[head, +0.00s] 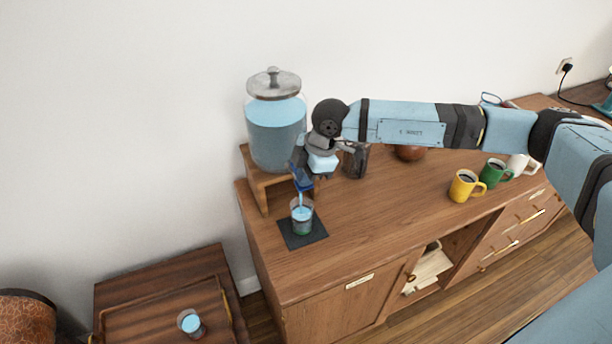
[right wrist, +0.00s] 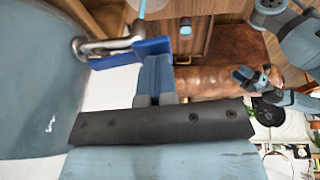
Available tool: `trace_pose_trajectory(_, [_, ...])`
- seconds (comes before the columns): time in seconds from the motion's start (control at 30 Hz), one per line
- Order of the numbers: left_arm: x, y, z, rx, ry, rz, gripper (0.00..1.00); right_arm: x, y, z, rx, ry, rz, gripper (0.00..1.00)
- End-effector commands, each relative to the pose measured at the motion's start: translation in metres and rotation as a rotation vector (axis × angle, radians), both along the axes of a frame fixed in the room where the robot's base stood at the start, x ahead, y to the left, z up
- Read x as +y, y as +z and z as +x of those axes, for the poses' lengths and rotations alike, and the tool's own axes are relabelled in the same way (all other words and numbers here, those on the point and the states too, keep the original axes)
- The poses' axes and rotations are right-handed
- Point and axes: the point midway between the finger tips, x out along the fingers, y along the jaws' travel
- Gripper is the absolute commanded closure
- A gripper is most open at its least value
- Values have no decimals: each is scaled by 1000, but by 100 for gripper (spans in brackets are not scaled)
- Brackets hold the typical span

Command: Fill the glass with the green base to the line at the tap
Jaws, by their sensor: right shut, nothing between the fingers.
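The glass with the green base (head: 302,217) stands on a dark square mat (head: 316,238) under the tap of the water dispenser (head: 275,135). A thin blue stream runs from the tap into it, and it holds some water. I cannot make out its line or the exact level. My right gripper (head: 302,178) is shut and empty at the tap. In the right wrist view its fingers (right wrist: 155,80) are against or very near the blue tap lever (right wrist: 150,46). What seems to be my left gripper (right wrist: 254,80) shows small there; its jaws are unclear.
Another glass with water (head: 190,323) stands on a wooden tray (head: 150,325) at lower left. A dark jar (head: 355,160) stands behind my right gripper. Yellow (head: 465,187), green (head: 492,173) and white (head: 520,165) mugs stand right. The cabinet top between mat and mugs is clear.

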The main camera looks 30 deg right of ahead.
Motion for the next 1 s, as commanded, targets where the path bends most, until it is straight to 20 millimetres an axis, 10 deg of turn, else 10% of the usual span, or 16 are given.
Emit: trace_pose_trajectory(1.0, [0,10,0,-2,0,-1,57,0,14,0,1,-1,-1,100])
